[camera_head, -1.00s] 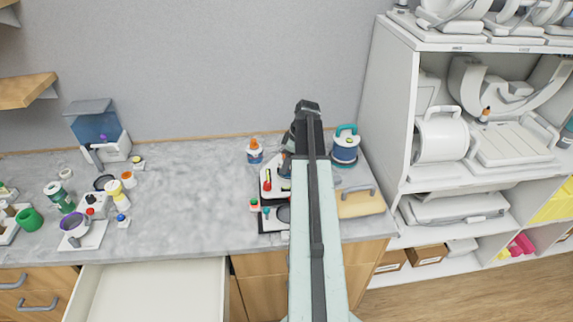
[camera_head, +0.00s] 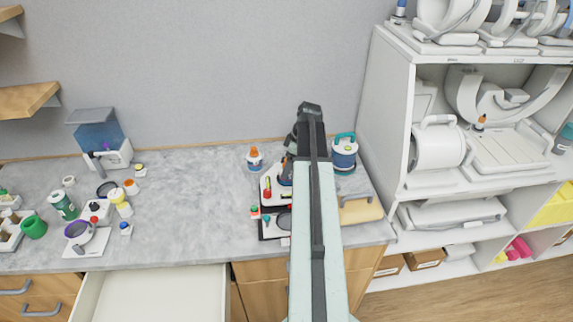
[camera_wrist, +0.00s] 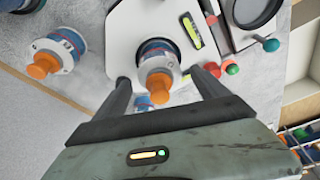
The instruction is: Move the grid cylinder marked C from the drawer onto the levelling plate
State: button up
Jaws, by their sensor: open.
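The levelling plate, a white plate with a yellow-green level vial (camera_wrist: 191,30), lies on the counter; it also shows in the head view (camera_head: 267,193), partly behind my arm. A cylinder with an orange knob and blue band (camera_wrist: 158,68) stands on the plate. My gripper (camera_wrist: 163,88) is open, with one finger on each side of this cylinder; contact cannot be told. A similar cylinder (camera_wrist: 62,50) stands on the bare counter, also in the head view (camera_head: 255,158). No letter can be read on either. The open drawer (camera_head: 155,295) looks empty where visible.
A dark tray with a round dish (camera_head: 279,222) sits in front of the plate. A blue-white canister (camera_head: 343,153) and a wooden block (camera_head: 360,209) stand to the right. Several small containers crowd the counter's left end. The middle counter (camera_head: 195,195) is clear.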

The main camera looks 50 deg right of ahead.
jog(key=p+v, duration=0.6)
jog(key=v, duration=0.2)
jog(key=shift+r+p, duration=0.35)
jog(key=shift+p, duration=0.05)
jog(key=w+a+m+g, duration=0.1)
jog(key=w+a, duration=0.2)
jog(key=a, duration=0.5)
jog(key=w+a, duration=0.3)
jog(key=a, duration=0.4)
jog(key=a+m+g+h, duration=0.1)
jog(key=a+m, duration=0.3)
jog(key=a, duration=2.9)
jog(key=shift+s+a+f+g, duration=0.25)
jog(key=shift+s+f+g, duration=0.15)
jog(key=shift+s+f, duration=0.1)
